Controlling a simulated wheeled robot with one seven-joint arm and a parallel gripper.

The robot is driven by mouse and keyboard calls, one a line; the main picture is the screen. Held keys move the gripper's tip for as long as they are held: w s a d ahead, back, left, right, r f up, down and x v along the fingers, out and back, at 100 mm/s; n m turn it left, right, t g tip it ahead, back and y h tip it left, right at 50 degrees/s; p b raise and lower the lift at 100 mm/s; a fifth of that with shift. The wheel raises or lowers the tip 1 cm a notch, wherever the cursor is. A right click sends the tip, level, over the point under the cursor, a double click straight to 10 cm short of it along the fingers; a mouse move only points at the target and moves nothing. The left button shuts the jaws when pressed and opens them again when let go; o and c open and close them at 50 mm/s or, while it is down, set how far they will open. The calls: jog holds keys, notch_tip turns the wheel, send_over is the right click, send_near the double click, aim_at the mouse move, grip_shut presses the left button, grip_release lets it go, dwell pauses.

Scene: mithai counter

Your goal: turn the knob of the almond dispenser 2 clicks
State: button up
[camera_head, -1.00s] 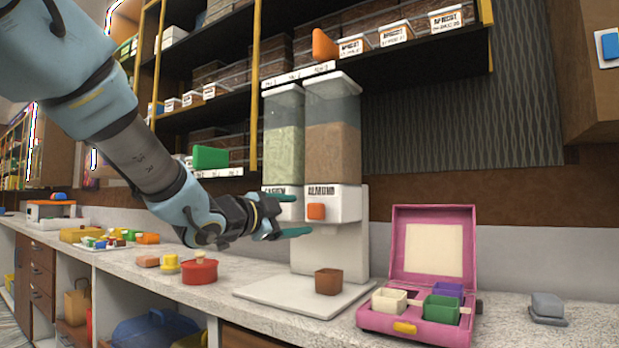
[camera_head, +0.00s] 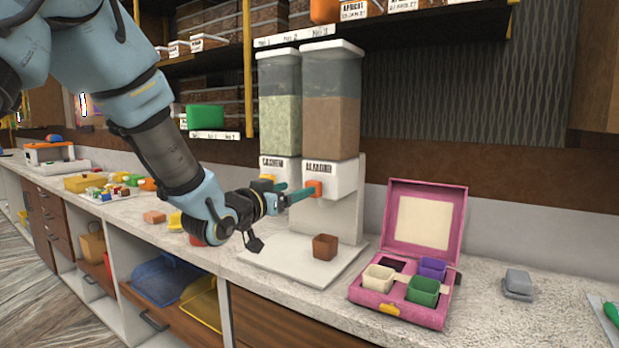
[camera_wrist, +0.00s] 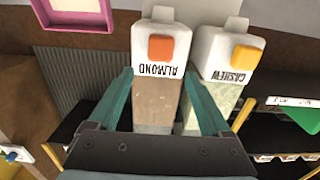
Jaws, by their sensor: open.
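The almond dispenser (camera_head: 331,115) is a tall clear hopper of brown content with a white base labelled ALMOND. Its knob is orange (camera_head: 315,189) and square. It also shows in the wrist view as an orange-red knob (camera_wrist: 161,48), upside down, ahead of and between my fingers. My gripper (camera_head: 293,192) is open, its teal fingers reaching toward the front of the dispenser, one fingertip close to the orange knob. In the wrist view my gripper (camera_wrist: 160,90) straddles the almond column. Whether a finger touches the knob I cannot tell.
The cashew dispenser (camera_head: 280,115), with a yellow knob (camera_wrist: 240,60), stands directly beside it. A small brown cup (camera_head: 325,246) sits on the white base plate (camera_head: 290,264) below.

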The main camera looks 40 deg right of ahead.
aim_at(311, 184)
jog(key=p+x, duration=0.2)
jog(key=x, duration=0.5)
jog(key=shift+d, duration=0.1)
jog(key=shift+c, duration=0.3)
grip_shut()
jog(key=shift+f+m+b, duration=0.15)
jog(key=shift+m+b, duration=0.25)
jog(key=shift+b, duration=0.35)
jog(key=m+b, duration=0.5)
jog(key=b, duration=0.4)
jog(key=s+f+m+b, duration=0.1)
jog(key=m+b, duration=0.5)
jog(key=b, duration=0.2)
jog(key=s+m+b, duration=0.1)
jog(key=m+b, duration=0.5)
jog(key=b, duration=0.3)
jog(key=shift+d+f+b, duration=0.25)
jog(key=shift+f+b, duration=0.05)
jog(key=shift+b, duration=0.05)
